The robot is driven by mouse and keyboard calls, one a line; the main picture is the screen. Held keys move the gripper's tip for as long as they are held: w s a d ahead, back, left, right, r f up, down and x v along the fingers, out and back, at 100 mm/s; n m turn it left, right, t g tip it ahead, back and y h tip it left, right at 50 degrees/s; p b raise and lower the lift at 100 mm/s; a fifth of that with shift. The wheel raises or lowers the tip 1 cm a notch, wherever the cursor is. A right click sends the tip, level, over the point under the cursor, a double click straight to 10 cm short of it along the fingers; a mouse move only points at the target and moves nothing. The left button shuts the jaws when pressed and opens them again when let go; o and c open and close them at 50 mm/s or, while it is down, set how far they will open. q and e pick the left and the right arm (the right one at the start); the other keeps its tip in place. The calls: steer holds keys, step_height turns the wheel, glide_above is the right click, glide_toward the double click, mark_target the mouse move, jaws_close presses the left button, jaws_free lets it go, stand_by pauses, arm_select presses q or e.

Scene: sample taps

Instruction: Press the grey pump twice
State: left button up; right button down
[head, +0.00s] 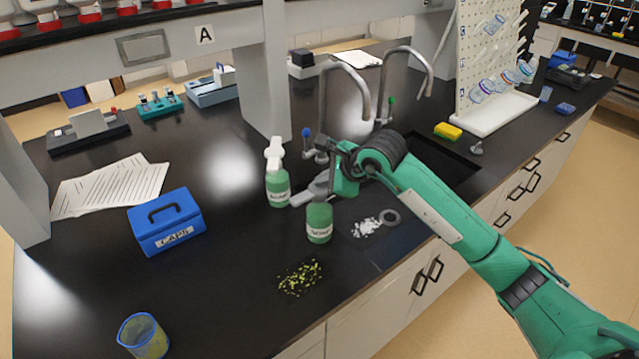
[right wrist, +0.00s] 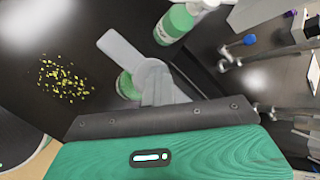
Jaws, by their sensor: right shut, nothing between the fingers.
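The front green soap bottle (head: 319,223) stands upright on the black bench. Its grey pump (head: 302,196) has a flat spout pointing left; the pump head is mostly hidden by my right gripper (head: 328,182). In the right wrist view the grey spout (right wrist: 119,48) runs up-left over the green bottle (right wrist: 127,86). My right gripper (right wrist: 163,88) is shut and empty, with its fingers over the pump head; I cannot tell whether they touch it. A second green soap bottle (head: 278,189) with a white pump (head: 274,153) stands behind-left. My left gripper is not in view.
Yellow-green bits (head: 300,278), white pellets (head: 367,228) and a grey ring (head: 389,217) lie near the bottle. A blue CAPS box (head: 166,222) and a beaker (head: 143,336) stand left. Taps (head: 346,75) and a sink (head: 440,160) are behind-right.

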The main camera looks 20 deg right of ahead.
mark_target(324, 189)
steer(key=shift+f, duration=0.1)
steer(key=shift+r+p, duration=0.5)
steer(key=shift+r, duration=0.75)
steer(key=shift+r, duration=0.1)
step_height(324, 189, up, 5)
steer(key=shift+f+p, duration=0.1)
steer(key=shift+p, duration=0.8)
